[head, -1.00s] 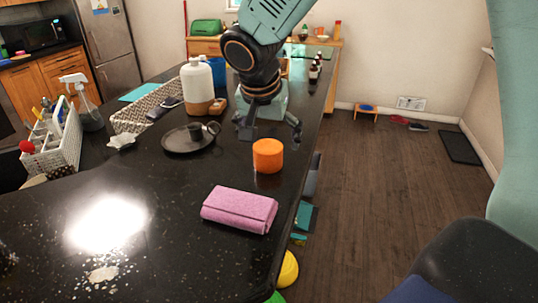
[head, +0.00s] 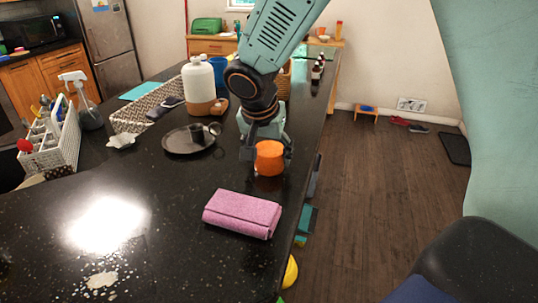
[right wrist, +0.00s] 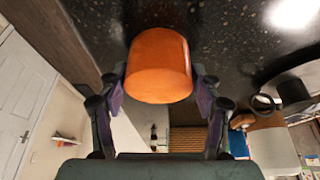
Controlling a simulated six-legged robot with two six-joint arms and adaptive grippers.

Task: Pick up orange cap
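The orange cap (head: 270,158), a short cylinder, stands upright on the black speckled counter near its right edge. My right gripper (head: 268,152) is lowered over it, with one finger on each side. In the right wrist view the cap (right wrist: 159,66) lies between the fingertips of the right gripper (right wrist: 160,78). The fingers are spread about the cap's width, and narrow gaps seem to show at its sides; firm contact is not visible. My left gripper is not in view.
A pink folded case (head: 242,213) lies in front of the cap. A dark plate with a cup (head: 188,142) is to the left, with a white bottle (head: 198,82) behind it. The counter's right edge drops to the floor close by.

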